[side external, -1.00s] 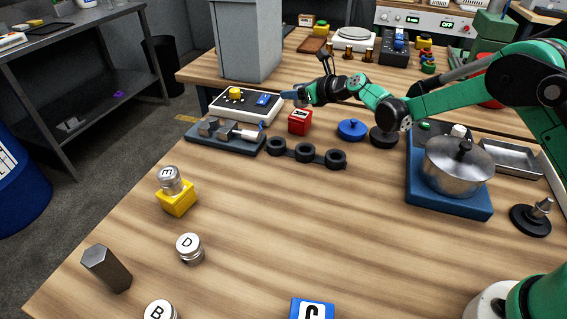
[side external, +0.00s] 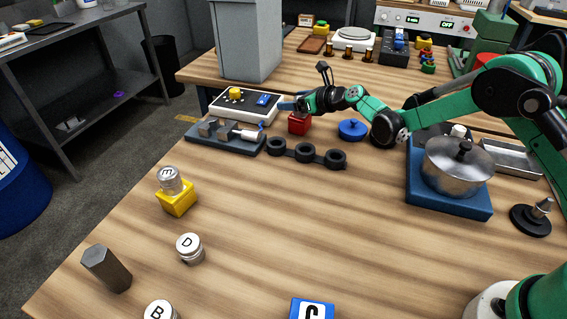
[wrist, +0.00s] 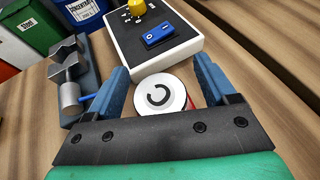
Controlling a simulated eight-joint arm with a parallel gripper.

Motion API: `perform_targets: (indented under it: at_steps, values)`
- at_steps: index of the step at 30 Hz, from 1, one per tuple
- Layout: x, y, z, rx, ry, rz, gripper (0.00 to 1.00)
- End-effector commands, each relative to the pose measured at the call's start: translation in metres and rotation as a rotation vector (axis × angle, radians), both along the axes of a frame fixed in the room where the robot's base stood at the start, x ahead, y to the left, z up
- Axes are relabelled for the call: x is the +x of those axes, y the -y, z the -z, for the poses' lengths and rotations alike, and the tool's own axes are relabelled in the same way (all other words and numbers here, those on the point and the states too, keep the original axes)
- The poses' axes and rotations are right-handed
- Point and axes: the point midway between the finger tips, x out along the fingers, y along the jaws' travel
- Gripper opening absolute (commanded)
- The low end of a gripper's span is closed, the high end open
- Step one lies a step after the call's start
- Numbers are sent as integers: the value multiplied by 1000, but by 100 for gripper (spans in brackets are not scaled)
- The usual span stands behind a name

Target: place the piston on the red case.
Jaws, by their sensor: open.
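The red case (side external: 298,124) stands at the table's far side, partly hidden by my gripper (side external: 290,105) above it. In the wrist view, a round white-topped piston (wrist: 161,95) with a dark C-like mark lies between the two blue fingers of my open gripper (wrist: 162,70), with a gap on each side. A sliver of red (wrist: 190,104) shows beside and below it. The piston is hidden in the side view, and I cannot tell exactly how it rests on the case. Other pistons, D (side external: 189,248) and B (side external: 160,311), stand on the table.
A piston (side external: 170,180) sits on a yellow case (side external: 177,202). A blue case (side external: 312,309) is at the front. A control box (side external: 236,108), a vise-like fixture (side external: 222,138), black rings (side external: 306,153) and a blue lid (side external: 352,130) surround the red case. The table's middle is clear.

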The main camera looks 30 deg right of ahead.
Motion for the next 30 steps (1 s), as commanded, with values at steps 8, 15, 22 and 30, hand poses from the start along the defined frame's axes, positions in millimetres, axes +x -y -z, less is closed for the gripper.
perform_targets:
  at_steps: [8,15,22,30]
  values:
    - [-26,11,-14,0,0,2,78]
    - [-68,29,-32,-1,-1,3,78]
    - [-95,40,-44,1,0,1,78]
    - [-114,36,-61,-206,31,-99,78]
